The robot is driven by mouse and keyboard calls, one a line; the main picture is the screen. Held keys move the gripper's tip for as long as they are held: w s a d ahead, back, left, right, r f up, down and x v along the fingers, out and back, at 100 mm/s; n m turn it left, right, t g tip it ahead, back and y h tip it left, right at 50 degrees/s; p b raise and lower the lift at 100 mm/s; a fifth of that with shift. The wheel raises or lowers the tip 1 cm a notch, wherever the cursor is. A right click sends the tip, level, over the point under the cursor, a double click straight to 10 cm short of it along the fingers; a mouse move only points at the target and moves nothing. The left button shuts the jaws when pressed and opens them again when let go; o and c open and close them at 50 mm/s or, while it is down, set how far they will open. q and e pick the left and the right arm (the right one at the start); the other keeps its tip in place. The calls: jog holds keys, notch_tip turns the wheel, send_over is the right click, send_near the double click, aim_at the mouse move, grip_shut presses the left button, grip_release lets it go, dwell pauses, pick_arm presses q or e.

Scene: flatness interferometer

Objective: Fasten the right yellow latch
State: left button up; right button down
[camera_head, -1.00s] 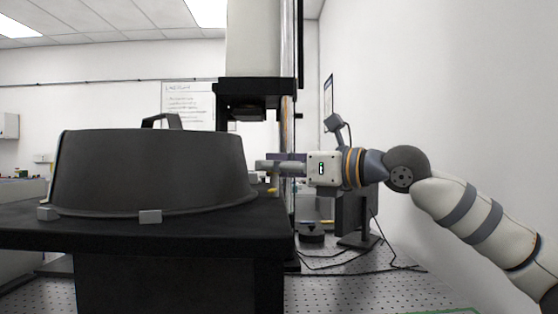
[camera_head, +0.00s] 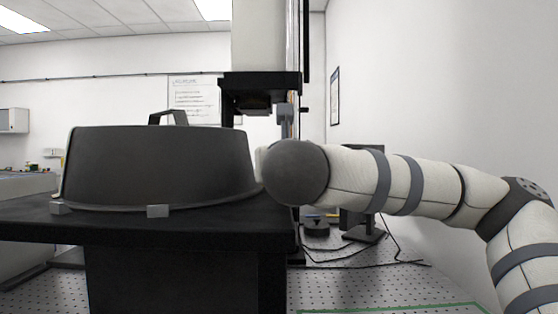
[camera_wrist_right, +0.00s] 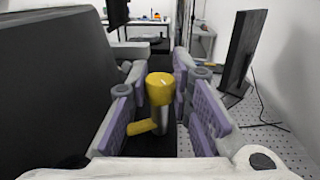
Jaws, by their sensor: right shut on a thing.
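The right yellow latch (camera_wrist_right: 160,88) stands upright in the right wrist view, with a yellow lever reaching out to the left from its lower part. My right gripper (camera_wrist_right: 164,75) has its purple-padded fingers on either side of the latch knob and is shut on it. In the head view my right arm covers both the gripper and the latch. The black domed cover (camera_head: 160,165) with a top handle sits on the black table (camera_head: 190,226). It also fills the left of the wrist view (camera_wrist_right: 50,80). My left gripper is in neither view.
A dark column head (camera_head: 260,88) hangs behind the cover. A monitor (camera_wrist_right: 240,55) stands to the right of my gripper in the wrist view, with cables on the perforated bench (camera_head: 370,290). A white wall closes off the right side.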

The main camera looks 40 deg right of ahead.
jog(key=shift+m+g+h, duration=1)
jog(key=shift+g+h, duration=0.2)
jog(key=shift+h, duration=0.1)
jog(key=shift+f, duration=0.1)
jog(key=c, duration=1.4)
grip_release()
jog(key=shift+c, duration=0.2)
jog(key=v, duration=1.1)
jog(key=shift+w+a, duration=0.1)
jog(key=shift+s+a, duration=0.3)
